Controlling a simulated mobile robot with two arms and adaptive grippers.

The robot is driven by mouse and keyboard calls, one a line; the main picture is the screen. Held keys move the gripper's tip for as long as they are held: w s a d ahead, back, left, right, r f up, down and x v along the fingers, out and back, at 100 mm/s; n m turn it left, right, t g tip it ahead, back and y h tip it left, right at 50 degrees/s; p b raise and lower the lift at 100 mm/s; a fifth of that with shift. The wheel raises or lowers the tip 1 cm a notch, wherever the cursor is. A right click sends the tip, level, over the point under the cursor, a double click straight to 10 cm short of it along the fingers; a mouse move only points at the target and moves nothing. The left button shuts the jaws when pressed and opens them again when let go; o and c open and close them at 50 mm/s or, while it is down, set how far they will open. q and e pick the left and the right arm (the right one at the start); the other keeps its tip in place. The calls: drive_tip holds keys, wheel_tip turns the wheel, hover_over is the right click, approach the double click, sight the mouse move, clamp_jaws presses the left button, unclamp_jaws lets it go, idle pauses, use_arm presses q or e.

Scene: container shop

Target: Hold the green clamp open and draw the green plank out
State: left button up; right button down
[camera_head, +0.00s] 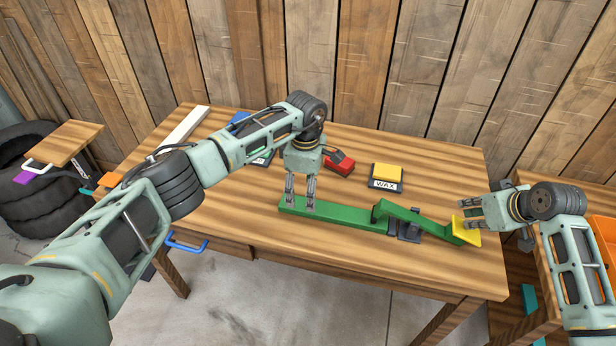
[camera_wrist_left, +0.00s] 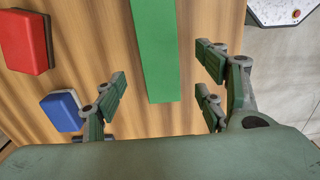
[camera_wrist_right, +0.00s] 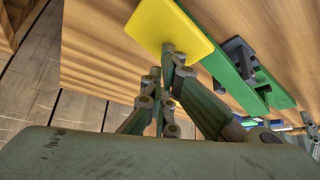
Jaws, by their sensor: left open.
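The green plank (camera_head: 335,214) lies along the table's front edge, its right part under the green clamp (camera_head: 410,214). The clamp has a dark base (camera_head: 409,232) and a sloping green lever ending in a yellow pad (camera_head: 468,236). My left gripper (camera_head: 300,205) points down at the plank's left end. In the left wrist view the plank (camera_wrist_left: 155,50) runs between its open fingers (camera_wrist_left: 163,95), with gaps on both sides. My right gripper (camera_head: 462,210) is shut, fingertips together at the yellow pad (camera_wrist_right: 165,22); whether they press on it I cannot tell.
A yellow block on a WAX-labelled base (camera_head: 387,175) and a red block (camera_head: 341,167) stand behind the plank. Blue items (camera_head: 240,118) and a white bar (camera_head: 185,127) are farther left. A blue handle (camera_head: 187,244) sticks out at the front table edge (camera_head: 250,250).

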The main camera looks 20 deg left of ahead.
sight(305, 205)
use_arm(q)
drive_tip(key=shift+f, duration=2.7)
drive_tip(key=shift+c, duration=0.4)
drive_tip(key=shift+r, duration=0.1)
drive_tip(key=c, duration=1.3)
